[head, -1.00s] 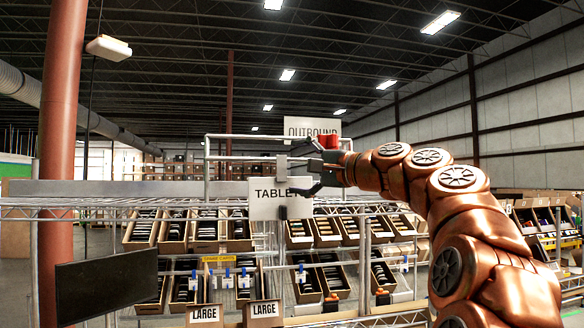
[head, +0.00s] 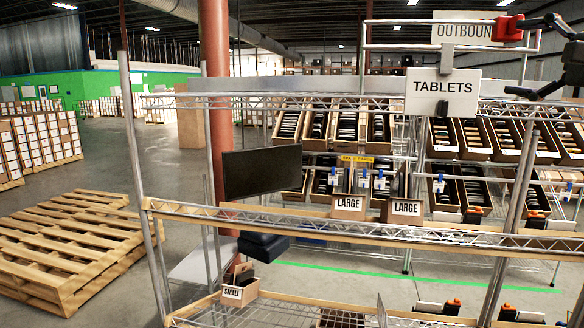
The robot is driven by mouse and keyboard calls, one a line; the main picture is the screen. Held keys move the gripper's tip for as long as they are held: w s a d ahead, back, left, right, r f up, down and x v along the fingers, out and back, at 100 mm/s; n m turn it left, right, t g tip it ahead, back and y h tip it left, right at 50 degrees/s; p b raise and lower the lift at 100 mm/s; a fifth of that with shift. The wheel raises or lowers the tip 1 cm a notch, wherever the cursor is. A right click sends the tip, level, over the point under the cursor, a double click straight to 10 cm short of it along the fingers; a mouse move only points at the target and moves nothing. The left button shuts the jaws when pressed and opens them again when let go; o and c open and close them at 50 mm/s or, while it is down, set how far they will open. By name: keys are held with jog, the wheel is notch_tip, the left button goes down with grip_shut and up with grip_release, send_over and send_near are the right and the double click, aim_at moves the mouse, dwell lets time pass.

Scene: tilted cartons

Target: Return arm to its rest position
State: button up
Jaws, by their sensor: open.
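My gripper (head: 518,57) is at the upper right edge of the head view. Its dark fingers are spread apart with nothing between them. It is in front of the upper right of the rack, to the right of the white TABLETS sign (head: 426,87). The rest of my arm is outside the picture.
A wire rack (head: 330,226) with posts and wooden-edged shelves stands close in front. Tilted cartons (head: 465,142) of dark devices fill the shelves behind. A dark monitor (head: 262,172) hangs left of centre.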

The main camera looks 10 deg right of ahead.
jog(key=w+a+f+n+g+y, duration=0.1)
jog(key=w+a+f+n+g, duration=0.2)
jog(key=a+f, duration=0.45)
jog(key=s+a+f+n+g, duration=0.1)
jog(key=a+f+n+g, duration=0.55)
jog(key=a+f, duration=1.5)
jog(key=s+a+f+n+g+h, duration=0.1)
jog(key=s+f+g, duration=0.2)
jog(key=s+f, duration=0.4)
jog(key=s+a+f+n+g+h, duration=0.1)
jog(key=s+f+g, duration=0.3)
jog(key=f, duration=0.5)
jog(key=s+d+f+n+g+h, duration=0.3)
jog(key=s+f, duration=0.7)
jog(key=s, duration=0.4)
jog(key=shift+d+f+h, duration=0.3)
jog(key=shift+d+h, duration=0.1)
jog(key=shift+d, duration=0.1)
